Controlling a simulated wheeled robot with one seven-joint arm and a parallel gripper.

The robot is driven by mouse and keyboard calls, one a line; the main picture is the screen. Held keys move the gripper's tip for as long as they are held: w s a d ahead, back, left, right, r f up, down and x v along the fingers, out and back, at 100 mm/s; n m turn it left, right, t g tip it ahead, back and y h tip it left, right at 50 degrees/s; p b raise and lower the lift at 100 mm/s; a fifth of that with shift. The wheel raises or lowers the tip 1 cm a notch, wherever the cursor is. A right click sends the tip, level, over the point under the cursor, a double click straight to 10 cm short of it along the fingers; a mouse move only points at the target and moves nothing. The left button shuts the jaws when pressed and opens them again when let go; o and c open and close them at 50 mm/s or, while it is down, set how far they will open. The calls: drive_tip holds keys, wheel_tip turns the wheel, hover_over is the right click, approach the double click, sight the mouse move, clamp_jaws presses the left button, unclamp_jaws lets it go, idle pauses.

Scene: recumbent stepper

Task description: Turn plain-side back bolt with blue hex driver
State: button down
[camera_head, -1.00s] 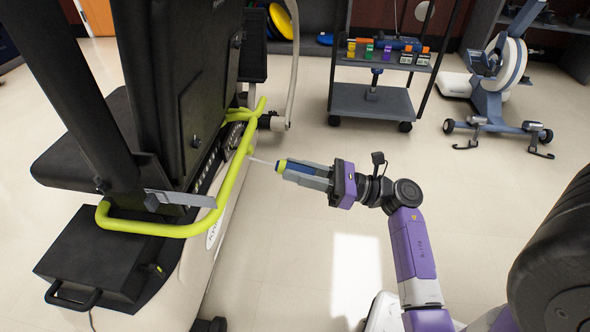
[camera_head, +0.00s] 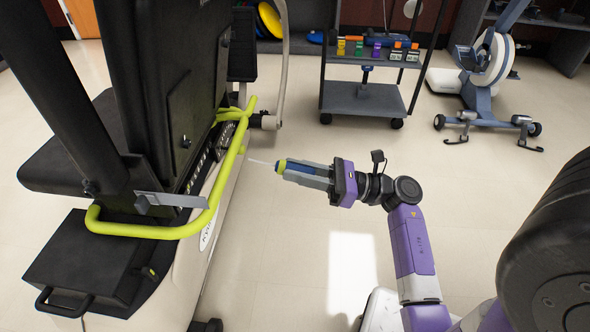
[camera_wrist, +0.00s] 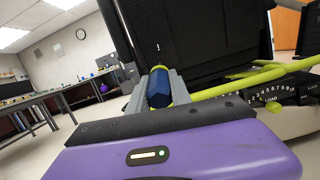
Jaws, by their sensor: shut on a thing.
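My gripper (camera_head: 284,170) is shut on the blue hex driver (camera_head: 281,166), which has yellow-green ends and a thin pale shaft pointing left. The shaft tip is in the air, apart in the picture from the yellow-green rail of the stepper (camera_head: 160,231). In the wrist view the driver's blue handle (camera_wrist: 159,88) sits between the two grey fingers. The black seat back (camera_head: 150,70) carries a dark round bolt-like spot (camera_head: 186,142); another (camera_head: 90,187) is at the foot of the black post. I cannot tell which one is the plain-side back bolt.
A grey cart (camera_head: 362,98) with small coloured items stands behind my gripper. A white and grey exercise machine (camera_head: 484,80) is at the back right. A black rounded thing (camera_head: 555,250) fills the right edge. The floor between the stepper and my arm is clear.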

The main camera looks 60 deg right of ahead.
drive_tip(key=shift+v, duration=1.05)
drive_tip(key=shift+r, duration=0.1)
idle(0.3)
